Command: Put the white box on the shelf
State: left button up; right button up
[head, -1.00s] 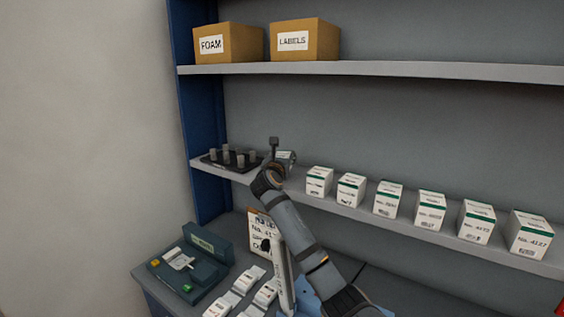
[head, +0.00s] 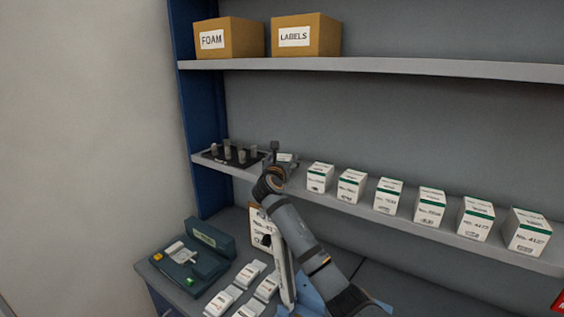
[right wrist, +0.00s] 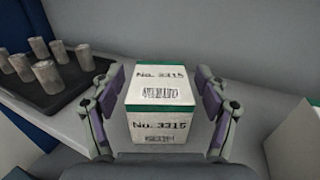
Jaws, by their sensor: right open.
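The white box (right wrist: 162,90) with a green band and the label No. 3315 stands upright on the middle shelf (right wrist: 80,118) in the right wrist view. In the head view only a small part of the box (head: 286,157) shows behind my right gripper (head: 280,163). My right gripper (right wrist: 161,95) is open, with one finger on each side of the box and a narrow gap at each side. Its palm is close to the near face of the box. The underside of the box is hidden. My left gripper is not in view.
A dark tray (head: 213,156) with several grey cylinders is left of the box. A row of similar white boxes (head: 388,196) stands to the right. Cartons (head: 229,38) sit on the upper shelf. A green device (head: 187,262) and white packets (head: 250,275) lie on the bench.

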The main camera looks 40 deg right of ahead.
jog(key=b+v, duration=0.3)
jog(key=v, duration=0.9)
jog(key=shift+b, duration=0.4)
jog(key=shift+r, duration=0.1)
